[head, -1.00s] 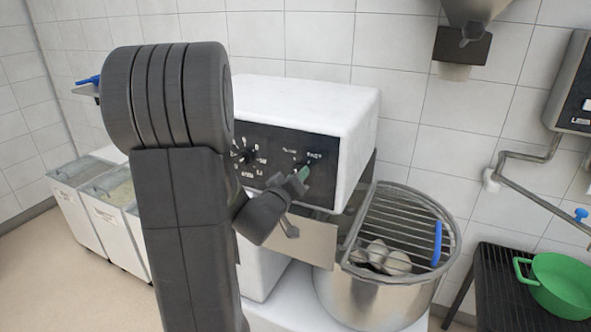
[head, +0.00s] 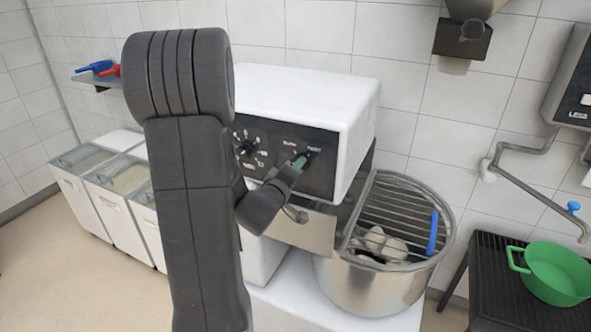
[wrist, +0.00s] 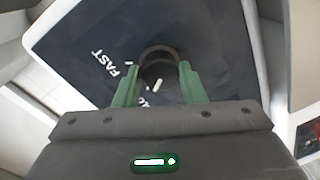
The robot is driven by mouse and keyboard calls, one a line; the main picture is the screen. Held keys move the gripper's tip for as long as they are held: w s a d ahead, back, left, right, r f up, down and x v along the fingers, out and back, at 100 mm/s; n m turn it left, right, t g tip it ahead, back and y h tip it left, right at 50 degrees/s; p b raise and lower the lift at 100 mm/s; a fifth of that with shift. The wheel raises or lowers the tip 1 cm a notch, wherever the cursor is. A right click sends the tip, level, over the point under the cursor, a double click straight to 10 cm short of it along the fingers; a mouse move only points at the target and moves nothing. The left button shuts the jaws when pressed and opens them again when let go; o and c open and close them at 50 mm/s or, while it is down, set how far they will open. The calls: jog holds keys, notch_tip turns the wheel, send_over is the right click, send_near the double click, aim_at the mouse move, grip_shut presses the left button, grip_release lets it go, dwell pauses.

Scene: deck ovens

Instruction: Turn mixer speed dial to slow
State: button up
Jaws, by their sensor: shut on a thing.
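The mixer's speed dial (wrist: 158,66) is a round black knob with a short white mark on a black panel. My gripper (wrist: 160,72) has its two green fingers on either side of the knob, shut on it. In the wrist view the word FAST stands to the upper left of the knob, and another label is partly hidden behind the left finger. In the head view my gripper (head: 301,161) is at the right part of the mixer's control panel (head: 321,180), below the SLOW and FAST labels. The dial is mostly hidden there.
A second dial (head: 246,149) sits left on the panel. The steel mixer bowl (head: 372,290) with its wire guard stands at the right. A green pot (head: 556,275) is on a dark rack farther right. White bins (head: 112,205) stand at the left.

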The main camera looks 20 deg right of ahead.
jog(key=o, duration=1)
jog(key=f+b+v, duration=0.1)
jog(key=v, duration=1.2)
jog(key=shift+s+a+r+b, duration=0.25)
jog(key=shift+a+r+b, duration=0.1)
jog(key=shift+r, duration=0.2)
jog(key=shift+w+d, duration=0.1)
jog(key=shift+d, duration=0.05)
jog(key=p+x, duration=0.1)
jog(key=x, duration=1.2)
jog(key=shift+w+d+p, duration=0.2)
jog(key=shift+d+p, duration=0.05)
jog(key=shift+p, duration=0.1)
